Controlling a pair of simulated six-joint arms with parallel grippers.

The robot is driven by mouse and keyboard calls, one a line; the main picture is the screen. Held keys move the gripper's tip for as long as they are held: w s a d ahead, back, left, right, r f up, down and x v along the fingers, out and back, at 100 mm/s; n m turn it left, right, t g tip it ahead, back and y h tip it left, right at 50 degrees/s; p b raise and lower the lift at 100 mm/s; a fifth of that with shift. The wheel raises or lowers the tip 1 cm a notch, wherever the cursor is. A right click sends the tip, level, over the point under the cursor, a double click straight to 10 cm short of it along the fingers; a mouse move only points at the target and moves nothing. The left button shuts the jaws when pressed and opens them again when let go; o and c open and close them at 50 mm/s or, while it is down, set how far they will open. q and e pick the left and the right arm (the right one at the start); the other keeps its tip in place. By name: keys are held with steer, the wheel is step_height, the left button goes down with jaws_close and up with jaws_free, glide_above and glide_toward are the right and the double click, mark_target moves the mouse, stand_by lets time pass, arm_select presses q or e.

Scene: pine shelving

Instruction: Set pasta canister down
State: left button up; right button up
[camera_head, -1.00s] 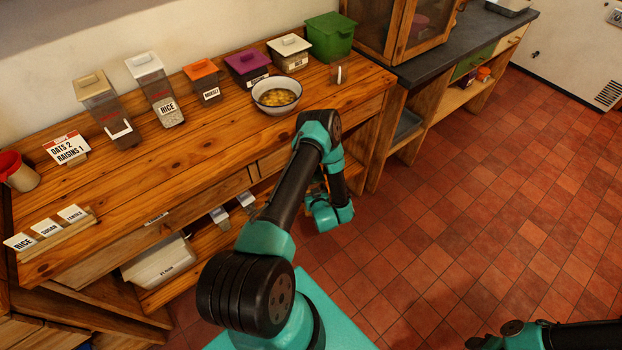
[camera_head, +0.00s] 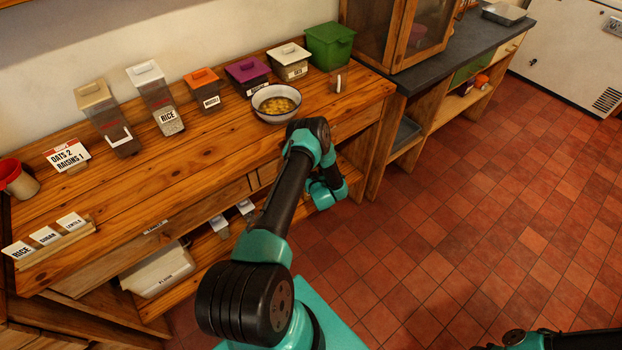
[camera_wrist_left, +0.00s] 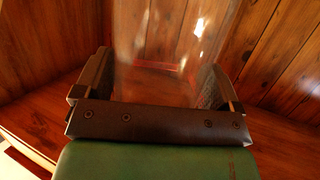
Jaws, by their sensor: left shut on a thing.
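A clear, see-through canister (camera_wrist_left: 180,40) stands between the two dark fingers of my left gripper (camera_wrist_left: 155,80) in the left wrist view. The fingers are shut on it, one on each side. A faint reddish line shows through its wall; its contents and base cannot be made out. In the head view my left arm reaches over the bench's front edge and bends down beside the lower shelf. The left fingers and the canister are hidden there. Only a piece of my right arm shows at the bottom right; its gripper is out of view.
Wooden boards surround the canister in the wrist view. The bench top (camera_head: 195,178) carries a rice canister (camera_head: 167,118), several lidded boxes, a bowl (camera_head: 276,103) and a green bin (camera_head: 329,47). A white flour bin (camera_head: 157,271) sits on the lower shelf. Open tiled floor lies right.

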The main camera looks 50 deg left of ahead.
arm_select(q)
steer(key=shift+w+a+f, duration=0.15)
steer(key=shift+a+f, duration=0.05)
steer(key=shift+f, duration=0.7)
steer(key=shift+w+a+f, duration=0.15)
steer(key=shift+f, duration=0.7)
steer(key=o, duration=1.4)
steer(key=shift+f, duration=0.15)
steer(key=v, duration=1.2)
steer(key=shift+s, duration=0.1)
